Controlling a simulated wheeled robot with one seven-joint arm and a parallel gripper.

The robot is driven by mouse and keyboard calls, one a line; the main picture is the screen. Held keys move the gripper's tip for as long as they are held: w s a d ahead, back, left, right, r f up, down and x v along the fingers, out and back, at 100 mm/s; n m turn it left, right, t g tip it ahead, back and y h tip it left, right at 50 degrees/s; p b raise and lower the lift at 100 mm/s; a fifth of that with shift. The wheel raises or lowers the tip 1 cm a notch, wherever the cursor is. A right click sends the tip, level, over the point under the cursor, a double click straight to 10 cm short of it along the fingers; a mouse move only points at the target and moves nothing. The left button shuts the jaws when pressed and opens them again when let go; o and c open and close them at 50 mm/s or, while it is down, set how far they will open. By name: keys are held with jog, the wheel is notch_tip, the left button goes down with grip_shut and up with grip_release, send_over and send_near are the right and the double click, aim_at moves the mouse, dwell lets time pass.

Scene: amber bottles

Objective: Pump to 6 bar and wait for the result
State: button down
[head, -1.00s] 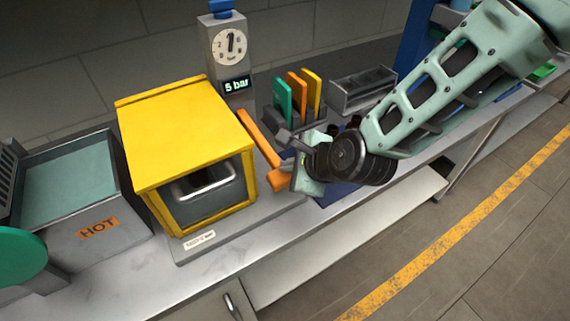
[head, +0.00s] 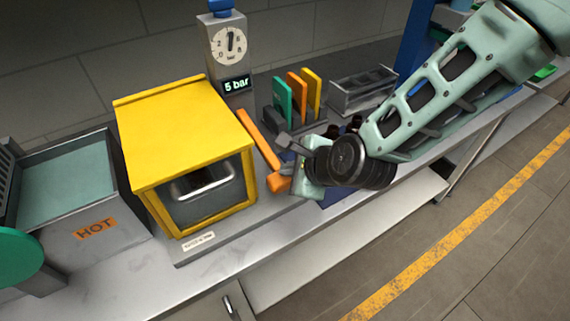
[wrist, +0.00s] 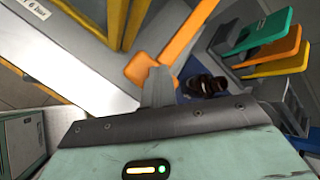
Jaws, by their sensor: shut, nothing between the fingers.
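My gripper (head: 284,140) is shut and empty, right beside the lever. In the wrist view its fingertips (wrist: 158,72) overlap the lever's grip end; I cannot tell whether they touch.
A rack with green, orange and yellow plates (head: 298,95) stands behind my gripper. Dark bottles (wrist: 207,85) stand on a blue surface close by. A grey slotted holder (head: 362,90) is farther back. A bin labelled HOT (head: 95,228) is at the left.

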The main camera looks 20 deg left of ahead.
jog(key=shift+f+b, duration=0.5)
jog(key=shift+f, duration=0.25)
dwell(0.4)
jog(key=shift+r, duration=0.1)
dwell(0.5)
jog(key=shift+r+p, duration=2.05)
jog(key=shift+r, duration=1.05)
notch_tip(320, 180, up, 5)
jog(key=p, duration=0.3)
